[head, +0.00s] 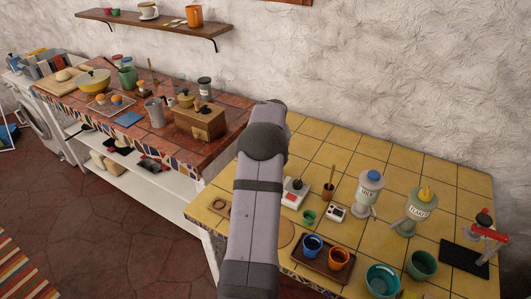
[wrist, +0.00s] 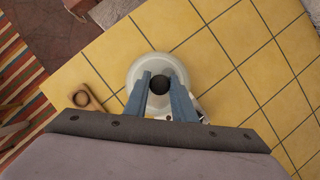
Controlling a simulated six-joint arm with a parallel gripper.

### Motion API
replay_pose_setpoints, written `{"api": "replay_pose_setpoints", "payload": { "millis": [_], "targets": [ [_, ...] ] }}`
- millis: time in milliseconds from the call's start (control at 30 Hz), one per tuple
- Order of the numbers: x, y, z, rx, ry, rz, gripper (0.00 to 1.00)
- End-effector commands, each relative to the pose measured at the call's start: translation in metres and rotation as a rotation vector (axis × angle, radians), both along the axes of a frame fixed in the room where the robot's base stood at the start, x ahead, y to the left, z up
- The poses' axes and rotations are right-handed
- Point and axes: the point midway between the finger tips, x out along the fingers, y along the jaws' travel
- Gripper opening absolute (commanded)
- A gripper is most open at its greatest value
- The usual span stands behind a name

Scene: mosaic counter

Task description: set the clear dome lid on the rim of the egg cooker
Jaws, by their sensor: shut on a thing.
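In the wrist view my gripper (wrist: 160,83) is shut on the dark round knob of the clear dome lid (wrist: 138,72), one blue-grey finger on each side. The lid appears as a pale, whitish disc over the yellow tiles. I cannot make out the egg cooker for certain; it may lie beneath the lid, and I cannot tell whether the lid touches a rim. In the head view my arm hides my gripper, the lid and whatever is under them.
A wooden piece with a round hole (wrist: 84,98) lies left of the lid. A white and red device (head: 295,193) stands right of my arm. Cups on a brown tray (head: 323,263), jars and a green cup (head: 309,217) crowd the right. Yellow tiles (head: 335,150) behind are clear.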

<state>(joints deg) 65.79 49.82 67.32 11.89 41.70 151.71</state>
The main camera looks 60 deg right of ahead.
Motion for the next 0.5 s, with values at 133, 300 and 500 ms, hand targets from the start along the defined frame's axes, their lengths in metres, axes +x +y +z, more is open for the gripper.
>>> {"api": "replay_pose_setpoints", "payload": {
  "millis": [133, 300, 500],
  "targets": [
    [0.0001, -0.0002, -0.0011, -0.001, -0.001, 0.000, 0.00],
    [0.0001, -0.0003, -0.0045, 0.000, 0.000, 0.000, 0.00],
    [0.0001, -0.0003, -0.0072, -0.001, -0.001, 0.000, 0.00]
  ]
}}
